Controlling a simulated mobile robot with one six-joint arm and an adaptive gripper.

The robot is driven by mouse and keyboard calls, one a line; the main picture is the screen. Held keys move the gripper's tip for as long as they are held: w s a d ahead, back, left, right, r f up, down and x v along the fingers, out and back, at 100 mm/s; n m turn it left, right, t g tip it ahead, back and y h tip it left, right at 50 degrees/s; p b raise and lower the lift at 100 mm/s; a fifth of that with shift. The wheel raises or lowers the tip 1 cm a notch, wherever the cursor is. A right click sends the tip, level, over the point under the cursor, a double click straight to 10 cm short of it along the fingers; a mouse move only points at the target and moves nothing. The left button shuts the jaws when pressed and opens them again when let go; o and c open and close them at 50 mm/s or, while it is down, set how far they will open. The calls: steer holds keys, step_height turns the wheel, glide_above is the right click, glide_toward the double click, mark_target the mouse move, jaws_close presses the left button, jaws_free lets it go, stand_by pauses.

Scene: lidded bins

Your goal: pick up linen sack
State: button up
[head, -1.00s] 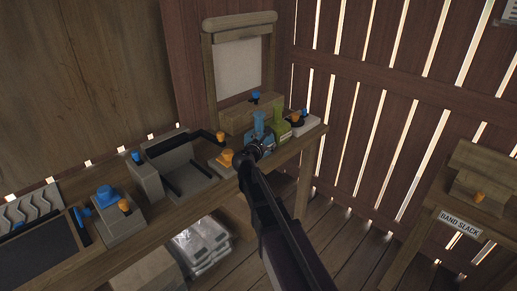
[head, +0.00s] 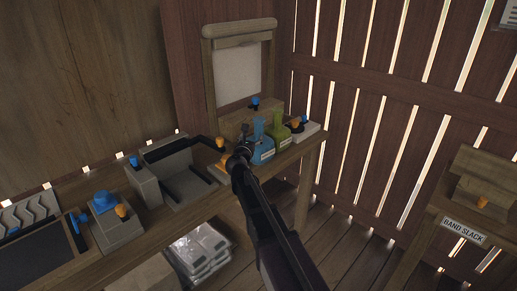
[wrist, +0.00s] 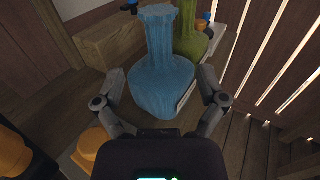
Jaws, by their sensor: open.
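A blue sack (head: 263,147) with a narrow gathered neck stands upright on the wooden bench; it fills the middle of the wrist view (wrist: 166,75). A green sack (head: 277,125) of like shape stands just behind it, also in the wrist view (wrist: 195,38). Small labels on their fronts are too small to read, so I cannot tell which is the linen one. My gripper (head: 243,153) is at the blue sack's near left side in the head view. In the wrist view its open fingers (wrist: 160,76) spread left and right of the blue sack, with gaps visible.
An orange-knobbed block (head: 224,163) sits left of my gripper. A white box with an orange knob (head: 300,130) stands beyond the green sack. A wooden block (wrist: 110,35) and a framed board (head: 240,75) are behind. The slatted wall (head: 390,120) is to the right.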

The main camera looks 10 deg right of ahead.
mark_target(258, 124)
steer(key=x, duration=0.7)
steer(key=shift+w, duration=0.15)
steer(key=shift+x, duration=2.55)
steer(key=shift+r, duration=0.1)
jaws_close()
